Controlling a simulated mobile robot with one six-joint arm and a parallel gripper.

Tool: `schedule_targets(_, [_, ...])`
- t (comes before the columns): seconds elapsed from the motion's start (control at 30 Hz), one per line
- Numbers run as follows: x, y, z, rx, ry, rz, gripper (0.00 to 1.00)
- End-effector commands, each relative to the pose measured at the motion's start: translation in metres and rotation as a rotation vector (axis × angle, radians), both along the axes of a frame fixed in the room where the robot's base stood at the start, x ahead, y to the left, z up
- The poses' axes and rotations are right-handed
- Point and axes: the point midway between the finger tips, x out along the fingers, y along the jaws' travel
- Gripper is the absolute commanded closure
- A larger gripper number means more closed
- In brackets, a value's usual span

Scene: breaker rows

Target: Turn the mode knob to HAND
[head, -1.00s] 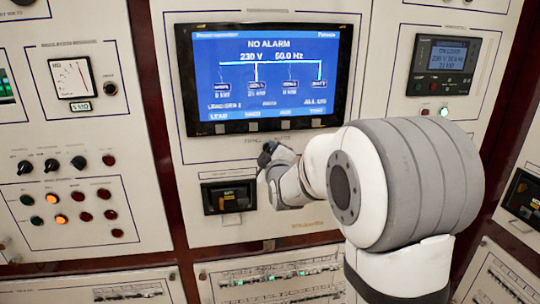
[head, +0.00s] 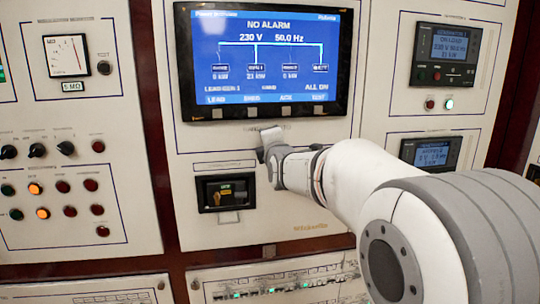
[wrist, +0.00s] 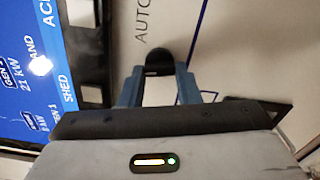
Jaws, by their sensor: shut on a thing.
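The mode knob (wrist: 157,50) is a dark knob on the light panel, just below the big blue display. In the wrist view it sits between my gripper's (wrist: 158,72) two blue-grey fingers, which are closed on it. The printed word AUTO (wrist: 143,22) shows beside the knob. No HAND label can be made out at the knob, and its pointer direction is unclear. In the head view my gripper (head: 266,146) is against the panel and hides the knob.
The blue display (head: 262,60) reads NO ALARM, close above my gripper. A black breaker unit (head: 226,193) sits just lower left. Rows of knobs and coloured lamps (head: 62,186) are at the left. Small meter screens (head: 445,55) are at the right.

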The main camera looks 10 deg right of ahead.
Motion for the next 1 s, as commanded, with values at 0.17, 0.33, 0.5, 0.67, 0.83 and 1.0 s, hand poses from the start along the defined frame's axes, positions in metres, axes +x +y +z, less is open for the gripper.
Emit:
schedule_targets(0.17, [0.0002,0.0,-0.0045,-0.142,0.0,0.0,0.93])
schedule_targets(0.33, [0.0001,0.0,-0.0042,-0.252,0.001,0.001,0.93])
schedule_targets(0.5, [0.0002,-0.0002,-0.0032,-0.324,0.001,0.001,0.93])
schedule_targets(0.67, [0.0002,-0.0002,-0.0029,-0.363,0.002,0.001,0.93])
schedule_targets(0.83, [0.0002,-0.0002,-0.0025,-0.378,0.002,0.001,0.93])
schedule_targets(1.0, [0.0002,-0.0002,-0.0024,-0.38,0.002,0.001,0.93])
